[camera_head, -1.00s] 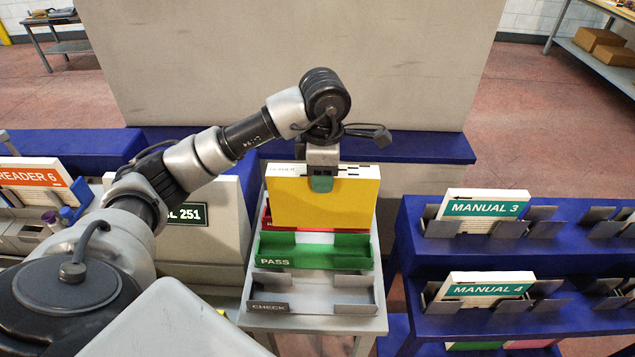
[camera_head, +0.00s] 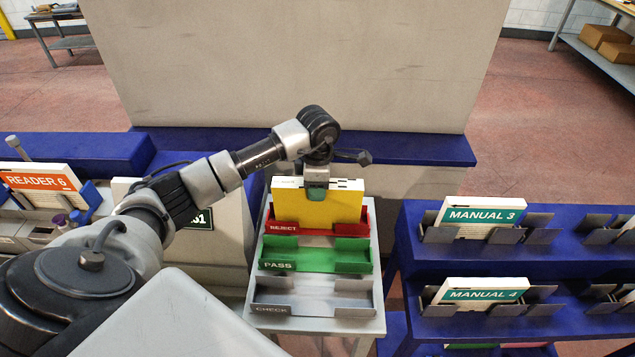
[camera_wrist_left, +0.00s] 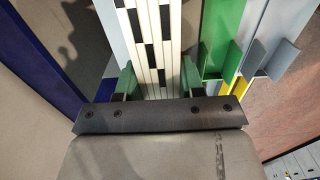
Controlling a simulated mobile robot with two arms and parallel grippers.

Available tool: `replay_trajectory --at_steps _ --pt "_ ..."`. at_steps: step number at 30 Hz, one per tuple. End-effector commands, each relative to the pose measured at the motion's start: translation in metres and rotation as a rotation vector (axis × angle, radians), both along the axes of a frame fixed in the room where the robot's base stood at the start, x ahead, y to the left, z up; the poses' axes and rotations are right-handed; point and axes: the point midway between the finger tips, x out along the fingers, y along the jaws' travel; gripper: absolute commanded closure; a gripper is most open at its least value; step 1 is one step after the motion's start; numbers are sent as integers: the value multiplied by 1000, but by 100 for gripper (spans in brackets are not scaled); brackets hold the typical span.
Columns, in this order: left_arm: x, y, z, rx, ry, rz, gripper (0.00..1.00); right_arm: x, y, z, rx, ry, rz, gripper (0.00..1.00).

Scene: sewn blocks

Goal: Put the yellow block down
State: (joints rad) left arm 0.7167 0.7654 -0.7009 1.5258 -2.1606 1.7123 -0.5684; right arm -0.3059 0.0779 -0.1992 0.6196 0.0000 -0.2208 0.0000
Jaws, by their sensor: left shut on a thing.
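The yellow block (camera_head: 318,208) stands upright in the red REJECT tray (camera_head: 285,228), its lower edge hidden behind the tray's front lip. My left gripper (camera_head: 317,190) is shut on the block's top edge from above. In the left wrist view the block's white edge with black marks (camera_wrist_left: 150,45) runs between the green fingertips (camera_wrist_left: 130,82). Whether the block rests on the tray's floor cannot be seen. My right gripper is not in view.
The green PASS tray (camera_head: 315,257) and grey CHECK tray (camera_head: 310,300) stand in front on the same narrow table, both empty. A blue rack at right holds MANUAL 3 (camera_head: 480,216) and MANUAL 4 (camera_head: 483,294). READER 6 (camera_head: 40,182) stands at left.

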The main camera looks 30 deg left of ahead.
Motion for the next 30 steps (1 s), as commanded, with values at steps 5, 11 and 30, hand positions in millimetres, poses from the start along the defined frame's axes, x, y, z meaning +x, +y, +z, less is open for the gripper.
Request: replay_trajectory --at_steps 5,11,30 --pt "1 0 1 -1 -4 0 100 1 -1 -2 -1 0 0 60" --pt "0 0 -2 -1 -1 0 42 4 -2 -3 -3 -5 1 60" --pt "1 0 44 0 -8 0 36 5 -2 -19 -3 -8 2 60"
